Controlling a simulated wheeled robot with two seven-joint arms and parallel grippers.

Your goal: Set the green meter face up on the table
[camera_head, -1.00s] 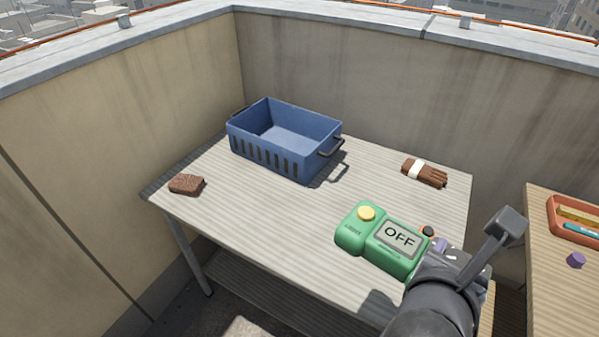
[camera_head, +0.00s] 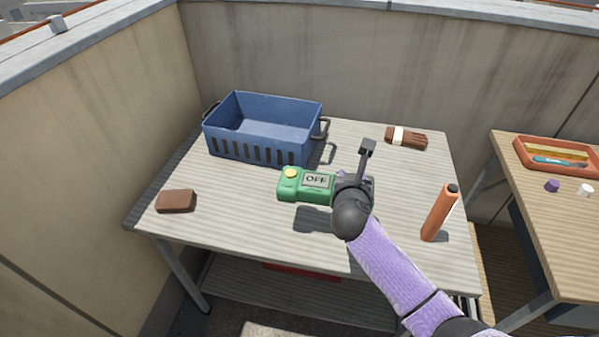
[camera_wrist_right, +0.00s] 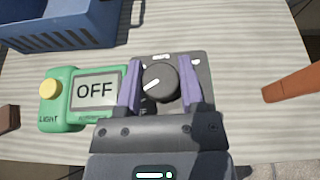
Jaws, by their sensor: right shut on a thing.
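The green meter (camera_head: 306,188) is over the middle of the table (camera_head: 250,235), face up, its display reading OFF. A yellow LIGHT button is at its left end. Its shadow lies apart from it, so it seems held a little above the tabletop. My right gripper (camera_head: 352,183) is shut on the meter's right end. In the right wrist view the purple fingers (camera_wrist_right: 161,80) stand either side of the dark dial, and the meter (camera_wrist_right: 92,92) extends left. The gripper partly hides the meter's right end in the head view. My left gripper is not in view.
A blue crate (camera_head: 262,152) stands behind the meter. An orange cylinder (camera_head: 438,214) stands at right. A second table (camera_head: 558,235) holds an orange tray (camera_head: 520,153). The front middle is clear.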

